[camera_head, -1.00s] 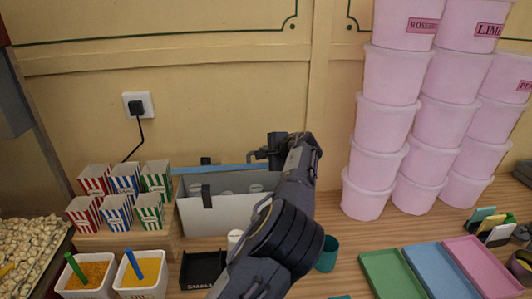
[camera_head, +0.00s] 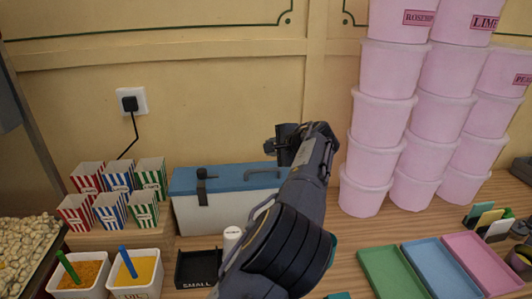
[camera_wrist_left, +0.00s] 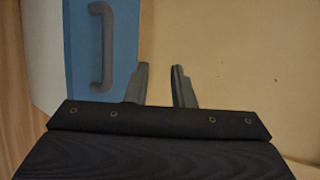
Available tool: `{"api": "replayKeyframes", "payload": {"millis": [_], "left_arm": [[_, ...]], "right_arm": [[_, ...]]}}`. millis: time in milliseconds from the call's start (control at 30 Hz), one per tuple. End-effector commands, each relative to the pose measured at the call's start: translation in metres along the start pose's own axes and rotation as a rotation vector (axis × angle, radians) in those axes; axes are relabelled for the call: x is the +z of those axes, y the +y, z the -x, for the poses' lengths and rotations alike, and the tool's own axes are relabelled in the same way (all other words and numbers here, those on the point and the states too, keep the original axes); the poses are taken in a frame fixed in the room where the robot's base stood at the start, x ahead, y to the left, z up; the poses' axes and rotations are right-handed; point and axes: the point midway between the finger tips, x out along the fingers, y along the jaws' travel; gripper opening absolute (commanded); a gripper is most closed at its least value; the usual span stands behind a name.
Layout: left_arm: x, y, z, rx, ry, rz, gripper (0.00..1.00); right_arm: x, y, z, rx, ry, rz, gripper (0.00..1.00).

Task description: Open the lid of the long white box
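The long white box (camera_head: 222,215) stands against the back wall. Its blue lid (camera_head: 225,179) lies down over the top, with a dark latch (camera_head: 201,187) at the front left and a grey handle (camera_head: 263,171) at the right. The blue lid (camera_wrist_left: 122,50) and its handle (camera_wrist_left: 103,45) also show in the left wrist view. My left gripper (camera_head: 276,147) is above the lid's back right, near the wall. In the wrist view, the left gripper (camera_wrist_left: 160,80) has its fingers apart and nothing between them, to the right of the lid. My right gripper is not in view.
Striped popcorn cartons (camera_head: 118,176) stand on a wooden step left of the box. A small black tray (camera_head: 196,268) and a white-topped pot (camera_head: 232,236) sit in front. Stacked pink tubs (camera_head: 373,163) stand on the right, with coloured trays (camera_head: 432,267) before them.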

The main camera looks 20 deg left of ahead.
Motion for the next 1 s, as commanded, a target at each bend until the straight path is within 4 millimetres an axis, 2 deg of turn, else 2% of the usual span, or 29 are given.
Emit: {"api": "replayKeyframes", "payload": {"millis": [133, 367, 467, 533, 567, 667, 733, 800, 900, 1000], "left_arm": [[0.0, 0.001, 0.009, 0.0, -0.001, -0.001, 0.22], [0.001, 0.0, 0.011, 0.0, -0.001, -0.001, 0.22], [0.004, 0.001, 0.008, 0.01, -0.002, 0.007, 0.22], [0.016, 0.004, -0.001, 0.047, -0.004, 0.038, 0.22], [0.024, 0.007, -0.007, 0.075, -0.005, 0.059, 0.22], [0.066, 0.026, -0.034, 0.217, -0.005, 0.178, 0.22], [0.103, 0.049, -0.05, 0.357, 0.003, 0.297, 0.22], [0.136, 0.077, -0.057, 0.498, 0.017, 0.422, 0.22], [0.174, 0.114, -0.05, 0.677, 0.05, 0.591, 0.22], [0.204, 0.145, -0.028, 0.831, 0.091, 0.744, 0.22]], "right_arm": [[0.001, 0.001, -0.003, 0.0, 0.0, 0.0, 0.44], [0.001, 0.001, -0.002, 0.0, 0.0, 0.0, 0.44], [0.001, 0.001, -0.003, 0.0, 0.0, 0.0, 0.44], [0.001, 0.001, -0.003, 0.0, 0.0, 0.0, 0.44], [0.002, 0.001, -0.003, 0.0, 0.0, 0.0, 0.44], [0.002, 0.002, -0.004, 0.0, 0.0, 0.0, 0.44], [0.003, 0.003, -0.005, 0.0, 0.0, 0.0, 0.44], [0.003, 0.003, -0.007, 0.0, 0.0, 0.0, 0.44], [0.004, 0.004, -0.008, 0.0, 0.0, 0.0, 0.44], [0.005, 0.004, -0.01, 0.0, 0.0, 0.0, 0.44]]}}
